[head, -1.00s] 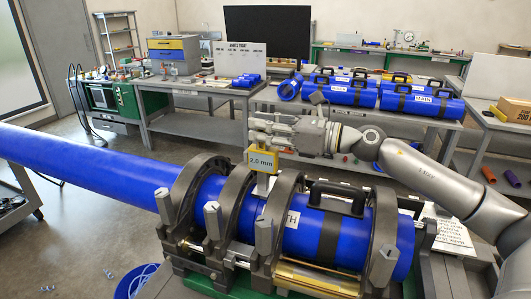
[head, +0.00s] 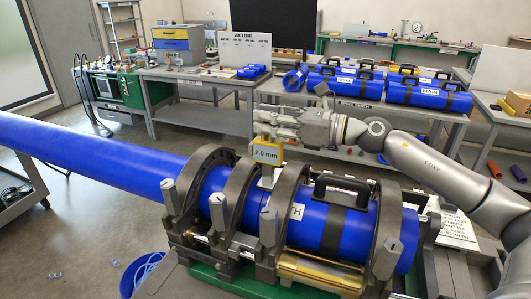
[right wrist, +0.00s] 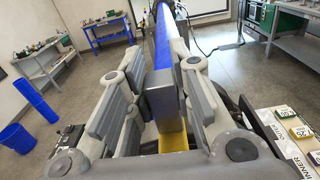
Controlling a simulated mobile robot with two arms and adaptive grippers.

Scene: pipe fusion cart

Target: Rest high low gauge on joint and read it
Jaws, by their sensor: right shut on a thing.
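The high low gauge (head: 266,154) has a yellow body with a face reading "2.0 mm". Its narrow lower part comes down to the blue pipe joint between the middle clamp rings (head: 239,205); the exact contact is partly hidden. My right gripper (head: 266,124) is shut on the gauge's top. In the right wrist view, a grey block (right wrist: 163,98) sits between my fingers, with yellow (right wrist: 178,145) below it. The long blue pipe (head: 90,150) enters the clamps from the left. The blue fitting with a black handle (head: 340,184) lies in the right clamps. My left gripper is not in view.
A grey bench (head: 205,84) with a blue and yellow drawer unit stands behind. Several blue fittings (head: 430,100) lie on the bench at the back right. A blue bucket (head: 150,273) stands on the floor at front left. The floor at left is mostly clear.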

